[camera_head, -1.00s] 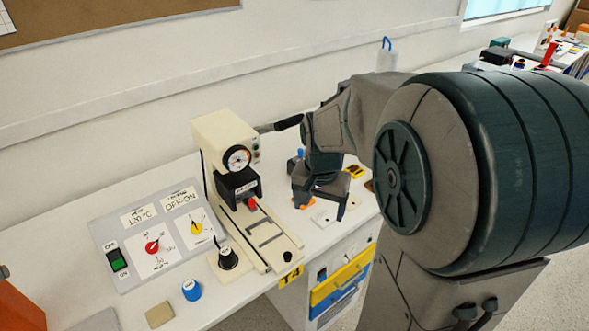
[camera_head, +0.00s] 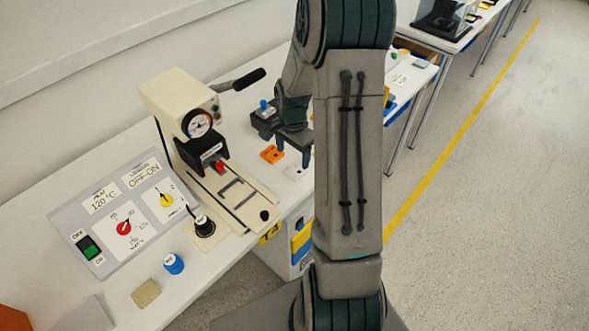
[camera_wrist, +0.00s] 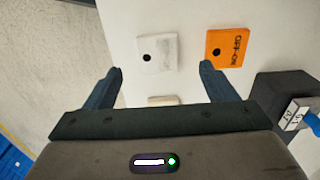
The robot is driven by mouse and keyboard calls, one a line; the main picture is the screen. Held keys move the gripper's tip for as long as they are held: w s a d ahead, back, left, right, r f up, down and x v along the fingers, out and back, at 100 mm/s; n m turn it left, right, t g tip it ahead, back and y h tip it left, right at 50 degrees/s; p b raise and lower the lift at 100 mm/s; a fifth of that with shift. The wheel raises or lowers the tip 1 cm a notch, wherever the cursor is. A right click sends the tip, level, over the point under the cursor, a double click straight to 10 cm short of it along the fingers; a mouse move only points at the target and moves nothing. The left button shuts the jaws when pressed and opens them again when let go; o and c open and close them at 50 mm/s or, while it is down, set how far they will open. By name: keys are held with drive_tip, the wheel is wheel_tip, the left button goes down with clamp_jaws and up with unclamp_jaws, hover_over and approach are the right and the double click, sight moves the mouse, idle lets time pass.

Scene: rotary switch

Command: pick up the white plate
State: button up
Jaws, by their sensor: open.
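The white plate (camera_wrist: 157,52) is a small square with a black hole, lying flat on the white bench in the wrist view. In the head view the white plate (camera_head: 294,172) lies just right of the orange plate and is partly hidden by my arm. My gripper (camera_wrist: 162,70) is open and empty. Its two fingers point toward the bench, and the white plate shows between and beyond the fingertips. In the head view my gripper (camera_head: 293,150) hangs above the bench close to the plate; I cannot tell the exact height.
A dark box with a blue knob (camera_head: 264,108) stands behind. A cream press (camera_head: 185,110) and control panel (camera_head: 120,210) are to the left. A pale block (camera_wrist: 162,101) is partly hidden.

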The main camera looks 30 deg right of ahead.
sight(295, 169)
drive_tip(key=shift+d+f+p, duration=0.2)
drive_tip(key=shift+f+p, duration=0.15)
drive_tip(key=shift+f, duration=1.2)
drive_tip(key=shift+d+f+p, duration=0.15)
drive_tip(key=shift+f+p, duration=0.2)
drive_tip(key=shift+f, duration=1.2)
drive_tip(key=c, duration=1.1)
